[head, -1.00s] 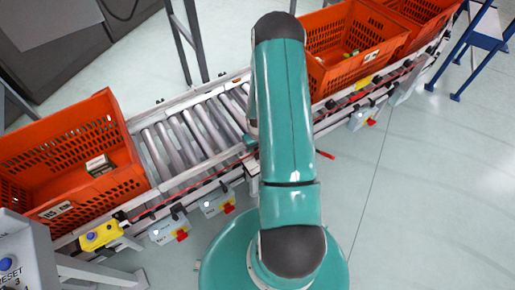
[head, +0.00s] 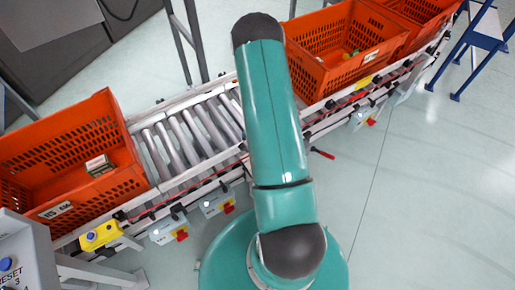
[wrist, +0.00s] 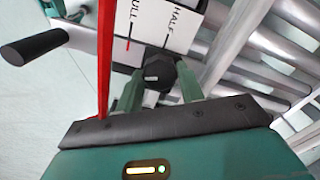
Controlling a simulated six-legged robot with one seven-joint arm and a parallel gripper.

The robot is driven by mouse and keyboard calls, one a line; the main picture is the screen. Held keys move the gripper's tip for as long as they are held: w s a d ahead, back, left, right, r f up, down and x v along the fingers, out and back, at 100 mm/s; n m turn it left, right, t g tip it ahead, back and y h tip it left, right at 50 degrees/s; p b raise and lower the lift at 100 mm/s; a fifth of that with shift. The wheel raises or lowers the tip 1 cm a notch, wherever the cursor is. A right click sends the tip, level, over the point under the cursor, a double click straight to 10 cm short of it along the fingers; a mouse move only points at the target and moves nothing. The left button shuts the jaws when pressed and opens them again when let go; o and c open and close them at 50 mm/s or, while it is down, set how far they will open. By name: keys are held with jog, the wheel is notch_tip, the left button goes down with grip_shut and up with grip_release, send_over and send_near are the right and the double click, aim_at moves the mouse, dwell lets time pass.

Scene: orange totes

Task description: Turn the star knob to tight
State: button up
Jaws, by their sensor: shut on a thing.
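The star knob (wrist: 160,76) is black with a pale mark on its face and shows in the middle of the wrist view. My gripper (wrist: 158,88) has its two green fingers on either side of the knob, shut on it. A white plate (wrist: 155,22) with the words "HALF" and what looks like "FULL", plus a short red mark, lies just beyond the knob. In the head view my arm hides the knob and my gripper.
A red strip (wrist: 104,60) and a black handle (wrist: 36,46) lie left of the knob. The roller conveyor (head: 190,135) runs behind my arm. Orange totes stand on it at left (head: 75,150) and right (head: 335,50). Open floor (head: 430,200) is at right.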

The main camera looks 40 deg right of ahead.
jog(key=m, duration=0.5)
jog(key=shift+m, duration=0.3)
jog(key=m, duration=0.4)
jog(key=shift+m, duration=0.4)
jog(key=o, duration=1)
notch_tip(320, 180, up, 14)
jog(key=shift+f, duration=0.1)
